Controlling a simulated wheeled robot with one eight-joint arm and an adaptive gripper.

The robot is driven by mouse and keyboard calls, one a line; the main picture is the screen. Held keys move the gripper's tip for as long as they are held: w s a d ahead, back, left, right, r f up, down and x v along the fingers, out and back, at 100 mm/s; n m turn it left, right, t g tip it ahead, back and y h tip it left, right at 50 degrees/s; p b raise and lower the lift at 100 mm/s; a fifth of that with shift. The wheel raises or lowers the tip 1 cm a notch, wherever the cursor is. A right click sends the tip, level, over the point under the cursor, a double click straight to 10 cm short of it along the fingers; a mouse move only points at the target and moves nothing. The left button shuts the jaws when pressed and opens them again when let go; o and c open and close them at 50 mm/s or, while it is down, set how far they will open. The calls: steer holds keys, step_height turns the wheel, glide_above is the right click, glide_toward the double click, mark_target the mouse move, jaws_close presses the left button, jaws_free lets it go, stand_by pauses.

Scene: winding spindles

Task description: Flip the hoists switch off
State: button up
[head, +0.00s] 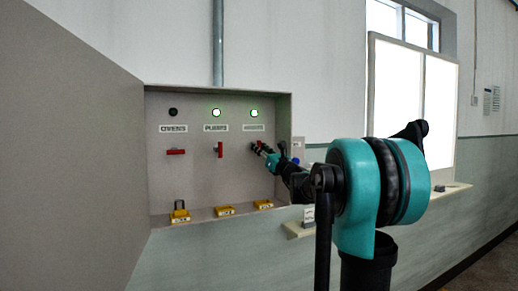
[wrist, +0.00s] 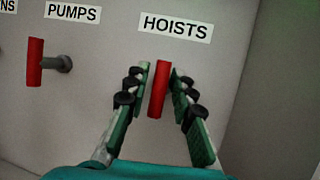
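The hoists switch is a red handle (wrist: 159,89) below the HOISTS label (wrist: 176,27) in the wrist view. It stands close to upright. My gripper (wrist: 158,84) is open, with one finger on each side of the handle; a gap shows on both sides. In the head view my gripper (head: 262,149) reaches into the cabinet at the right-hand switch and covers most of it. The green lamp (head: 254,113) above that switch is lit.
The pumps switch (head: 220,150) is upright under a lit lamp (head: 216,113). The ovens switch (head: 176,152) lies horizontal under a dark lamp (head: 173,112). Several yellow padlocks (head: 225,210) sit on the cabinet's bottom ledge. The open cabinet door (head: 65,150) fills the left side.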

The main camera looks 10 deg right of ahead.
jaws_close()
steer(key=shift+n+g+y, duration=0.3)
steer(key=shift+n, duration=0.3)
steer(key=n+g+y, duration=0.1)
steer(key=n, duration=0.3)
steer(key=shift+g, duration=0.4)
steer(key=n+g, duration=0.1)
steer(key=n, duration=0.1)
steer(key=n+g, duration=0.1)
steer(key=n, duration=0.2)
steer(key=shift+a+n+y, duration=0.1)
steer(key=shift+n+y, duration=0.2)
steer(key=n+g, duration=0.1)
steer(key=n, duration=0.1)
steer(key=n+g+h, duration=0.1)
steer(key=n, duration=0.2)
steer(key=shift+s+a+f+g, duration=0.1)
steer(key=shift+a+f+g, duration=0.05)
steer(key=shift+g, duration=0.15)
steer(key=shift+f+n+g+h, duration=0.15)
steer(key=shift+n+h, duration=0.3)
steer(key=shift+n, duration=0.45)
steer(key=shift+n+g+h, duration=0.25)
steer(key=shift+n+h, duration=0.2)
steer(key=shift+n, duration=0.45)
